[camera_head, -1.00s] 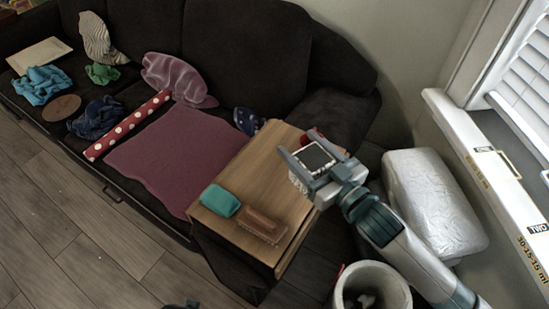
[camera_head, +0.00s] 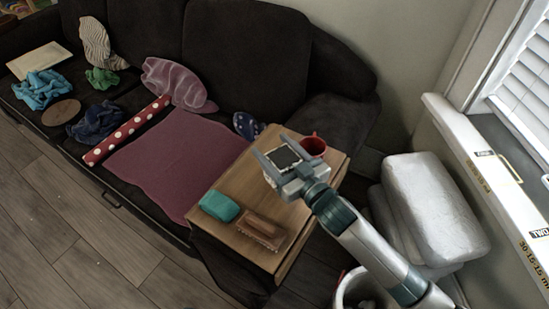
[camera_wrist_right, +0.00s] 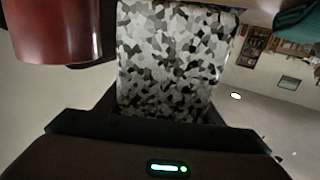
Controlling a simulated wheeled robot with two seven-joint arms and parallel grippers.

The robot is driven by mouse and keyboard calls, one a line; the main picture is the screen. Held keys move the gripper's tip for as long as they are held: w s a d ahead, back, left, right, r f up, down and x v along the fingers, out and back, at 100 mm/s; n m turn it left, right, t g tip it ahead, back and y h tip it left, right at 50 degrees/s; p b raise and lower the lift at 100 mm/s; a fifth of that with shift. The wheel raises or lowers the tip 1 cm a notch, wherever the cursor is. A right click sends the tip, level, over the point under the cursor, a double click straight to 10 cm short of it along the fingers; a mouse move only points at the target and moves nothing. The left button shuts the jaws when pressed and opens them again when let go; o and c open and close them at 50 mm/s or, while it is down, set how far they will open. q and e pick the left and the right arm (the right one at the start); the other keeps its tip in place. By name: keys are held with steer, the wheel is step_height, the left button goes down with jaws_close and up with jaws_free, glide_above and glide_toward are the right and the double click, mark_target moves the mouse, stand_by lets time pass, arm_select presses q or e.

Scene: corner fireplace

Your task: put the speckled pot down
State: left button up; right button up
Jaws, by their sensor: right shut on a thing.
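The speckled pot (camera_wrist_right: 172,62), patterned in white, grey and black, is between the fingers of my right gripper in the right wrist view. In the head view my right gripper (camera_head: 281,160) is over the wooden tabletop (camera_head: 250,180), shut on the pot (camera_head: 285,157), whose square dark opening shows between the fingers. The gripper hides most of the pot's sides and its base. I cannot tell whether the base touches the wood. My left gripper is not in view.
A red mug (camera_head: 313,145) stands close beside the pot at the back right. A teal block (camera_head: 219,205) and a brown brush (camera_head: 262,230) lie at the tabletop's front. Clothes and a dotted roll (camera_head: 126,130) lie on the dark sofa (camera_head: 245,50). A white bin (camera_head: 362,290) stands below.

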step_height(320, 180, down, 3)
steer(key=shift+f, duration=0.4)
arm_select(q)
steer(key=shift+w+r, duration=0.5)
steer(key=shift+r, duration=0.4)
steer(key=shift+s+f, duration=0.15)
arm_select(e)
steer(key=shift+f, duration=0.1)
steer(key=o, duration=1.3)
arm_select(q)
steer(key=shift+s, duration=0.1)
arm_select(e)
steer(key=shift+s, duration=0.1)
